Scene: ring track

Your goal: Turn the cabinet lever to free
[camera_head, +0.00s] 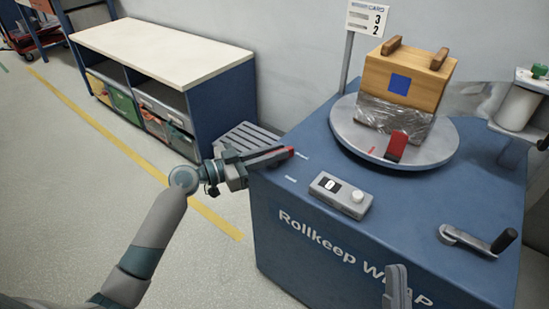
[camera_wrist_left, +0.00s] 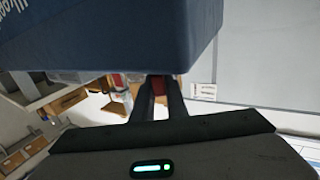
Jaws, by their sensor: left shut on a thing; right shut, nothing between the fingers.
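The cabinet is a blue block (camera_head: 330,235) lettered "Rollkeep WRAP". A red-ended lever (camera_head: 291,152) shows at its left top edge, beside two short white marks on the top. My left gripper (camera_head: 276,156) reaches it from the left and is shut on it. In the left wrist view the red piece (camera_wrist_left: 158,86) sits between the two dark fingers, just under the cabinet's edge. The fingers hide most of the lever. My right gripper (camera_head: 397,288) is at the bottom edge, in front of the cabinet, shut and empty; only its end shows.
A grey turntable (camera_head: 430,160) on the cabinet carries a film-wrapped wooden box (camera_head: 430,85) and a red clip (camera_head: 396,147). A control box (camera_head: 340,193), a crank (camera_head: 470,242) and a film roll (camera_head: 517,108) surround it. A white-topped bench (camera_head: 160,50) stands behind left.

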